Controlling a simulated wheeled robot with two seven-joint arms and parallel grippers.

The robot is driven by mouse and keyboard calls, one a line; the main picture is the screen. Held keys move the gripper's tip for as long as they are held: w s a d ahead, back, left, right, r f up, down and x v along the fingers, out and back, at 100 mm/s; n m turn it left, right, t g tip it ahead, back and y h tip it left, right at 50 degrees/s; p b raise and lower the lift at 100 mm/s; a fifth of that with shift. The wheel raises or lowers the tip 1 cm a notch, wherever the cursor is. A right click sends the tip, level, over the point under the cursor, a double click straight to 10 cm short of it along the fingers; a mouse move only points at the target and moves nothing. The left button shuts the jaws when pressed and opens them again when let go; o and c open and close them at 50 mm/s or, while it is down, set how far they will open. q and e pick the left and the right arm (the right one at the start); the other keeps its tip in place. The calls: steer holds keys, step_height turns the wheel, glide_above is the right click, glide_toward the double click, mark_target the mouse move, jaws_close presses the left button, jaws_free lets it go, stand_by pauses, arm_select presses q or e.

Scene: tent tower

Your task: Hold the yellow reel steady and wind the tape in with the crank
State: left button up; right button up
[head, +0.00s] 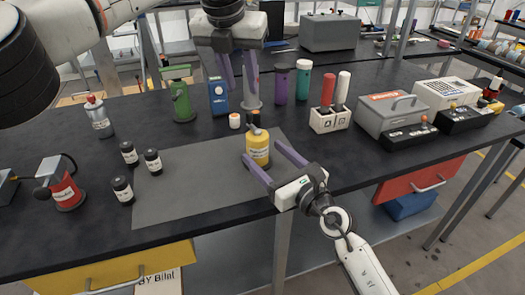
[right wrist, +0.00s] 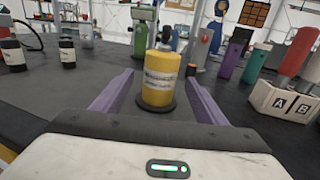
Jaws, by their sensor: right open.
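The yellow reel (head: 257,148) stands upright on the grey mat (head: 195,185), with a pale printed label and a dark piece on top. I cannot make out whether that piece is the crank, and no loose tape shows clearly. My right gripper (head: 262,150) is open, its purple fingers on either side of the reel. In the right wrist view the reel (right wrist: 160,78) stands between the fingers, with gaps on both sides. My left gripper (head: 240,98) points down above and behind the reel, fingers apart, with nothing visible between them.
Behind are a white-and-orange jar (head: 235,121), a green device (head: 181,100) and a blue box (head: 218,96). A white A/B holder (head: 330,120) and a grey case (head: 391,112) stand right. The front mat is clear.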

steer(key=shift+x, duration=1.5)
